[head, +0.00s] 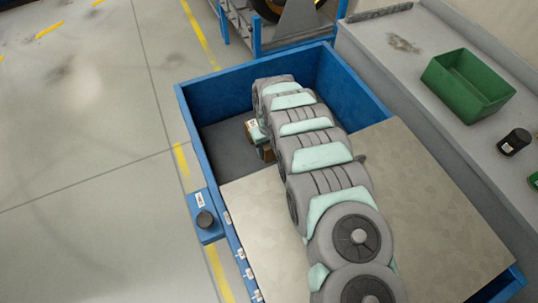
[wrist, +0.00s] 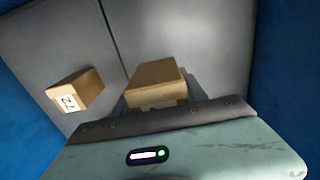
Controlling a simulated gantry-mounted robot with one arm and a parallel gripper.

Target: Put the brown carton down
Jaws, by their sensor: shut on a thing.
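My gripper (wrist: 158,97) is shut on a brown carton (wrist: 156,76) in the middle of the wrist view. Grey finger parts show on both sides of it, and its lower end is partly hidden by my gripper's body. A second brown carton (wrist: 78,88) with a white label sits to its left, apart from it, on the grey floor. In the head view my arm reaches into the far end of the blue bin (head: 197,140). Bits of brown carton show beside my arm there. I cannot tell whether the held carton touches the floor.
Blue walls rise at both sides in the wrist view. A pale panel (head: 440,190) covers the near part of the bin. A grey bench (head: 400,50) with a green tray (head: 455,97) and a dark jar (head: 514,142) stands at the right. Bare grey bin floor (head: 222,143) shows left of my arm.

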